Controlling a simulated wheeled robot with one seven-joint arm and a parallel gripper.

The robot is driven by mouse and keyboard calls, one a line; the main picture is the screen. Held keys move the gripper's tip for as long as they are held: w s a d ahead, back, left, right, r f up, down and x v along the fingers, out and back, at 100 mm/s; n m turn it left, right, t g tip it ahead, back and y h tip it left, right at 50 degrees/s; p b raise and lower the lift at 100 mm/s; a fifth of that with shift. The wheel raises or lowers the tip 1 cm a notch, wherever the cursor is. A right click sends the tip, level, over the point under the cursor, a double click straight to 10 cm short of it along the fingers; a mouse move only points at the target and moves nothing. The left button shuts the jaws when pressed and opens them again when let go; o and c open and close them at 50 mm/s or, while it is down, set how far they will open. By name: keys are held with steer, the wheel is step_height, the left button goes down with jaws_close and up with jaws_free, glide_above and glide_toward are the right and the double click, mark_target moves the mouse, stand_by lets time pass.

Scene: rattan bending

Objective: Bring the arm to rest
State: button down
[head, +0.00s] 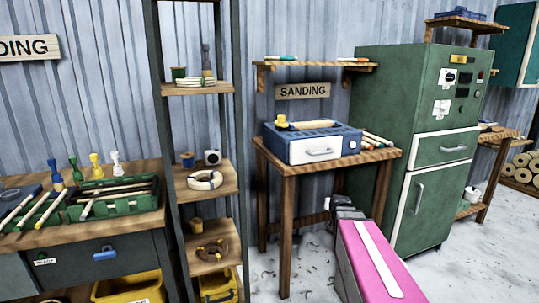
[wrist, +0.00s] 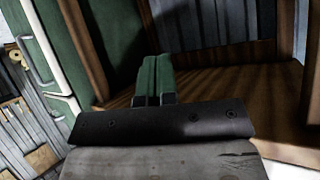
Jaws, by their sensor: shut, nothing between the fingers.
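My gripper (wrist: 154,72) shows in the wrist view as two green fingers pressed together with nothing between them. In the head view, my pink arm with a white stripe reaches in from the bottom right. Its dark end stops low in front of the wooden sanding table (head: 375,158), near the green cabinet (head: 398,130). The fingers are not clear in the head view. In the wrist view, brown wooden parts (wrist: 230,85) lie beyond and right of the fingers, and the green cabinet (wrist: 35,35) is at the left.
A blue and white sander box (head: 310,146) and several sticks stand on the sanding table. A wooden shelf rack (head: 203,178) with small items stands left of it. At far left is a workbench (head: 130,219) with a green tray (head: 115,212).

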steer(key=s+a+f+n+g, duration=0.1)
steer(key=s+a+f+g, duration=0.2)
steer(key=s, duration=0.4)
steer(key=s+a+f+g+y, duration=0.1)
steer(key=s+a+f+g, duration=0.2)
steer(key=s, duration=0.4)
steer(key=s+a+f+n+g, duration=0.1)
steer(key=s+a+f+g, duration=0.2)
steer(key=s, duration=0.5)
step_height(320, 180, down, 2)
steer(key=shift+a+f+n+g, duration=0.15)
steer(key=shift+a+n+g, duration=0.15)
steer(key=shift+g, duration=0.6)
